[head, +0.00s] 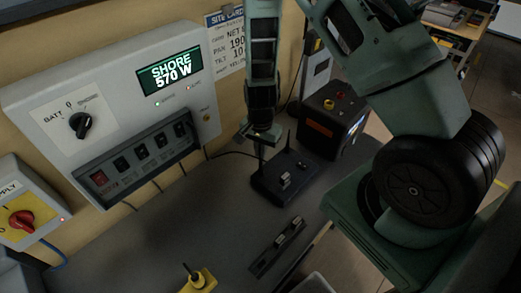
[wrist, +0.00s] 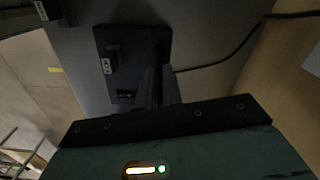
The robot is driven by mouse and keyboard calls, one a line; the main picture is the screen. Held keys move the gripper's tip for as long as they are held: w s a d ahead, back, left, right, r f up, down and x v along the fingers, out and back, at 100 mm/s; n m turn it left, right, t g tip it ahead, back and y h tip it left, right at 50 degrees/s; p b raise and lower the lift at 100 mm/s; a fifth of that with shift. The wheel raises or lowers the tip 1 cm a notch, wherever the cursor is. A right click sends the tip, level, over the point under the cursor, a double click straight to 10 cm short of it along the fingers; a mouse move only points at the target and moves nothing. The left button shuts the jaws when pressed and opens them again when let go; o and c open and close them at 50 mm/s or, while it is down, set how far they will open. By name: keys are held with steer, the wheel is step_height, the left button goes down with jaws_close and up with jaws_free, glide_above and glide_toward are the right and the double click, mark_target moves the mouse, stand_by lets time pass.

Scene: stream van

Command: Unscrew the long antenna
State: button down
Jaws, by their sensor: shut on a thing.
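A dark box-shaped radio unit (head: 290,182) lies on the grey bench top, with a thin short-looking antenna (head: 289,140) standing at its back right. It also shows in the wrist view (wrist: 118,42). My gripper (head: 262,138) is above the unit's left back corner, pointing down. Its fingers also show in the wrist view (wrist: 158,86). They are shut on the long antenna (head: 261,163), whose lower part runs down to the unit. The antenna's top is hidden by my gripper, and its thread cannot be made out.
A white power panel (head: 110,95) with switches stands at the left wall. A black case (head: 333,118) with an orange label is behind the unit on the right. A dark rack strip (head: 277,247) and a yellow object (head: 200,281) lie in front. The left bench top is clear.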

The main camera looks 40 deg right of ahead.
steer(key=shift+n, duration=1.2)
steer(key=n, duration=0.4)
steer(key=n, duration=0.4)
steer(key=shift+b, duration=0.4)
steer(key=c, duration=1.6)
jaws_free()
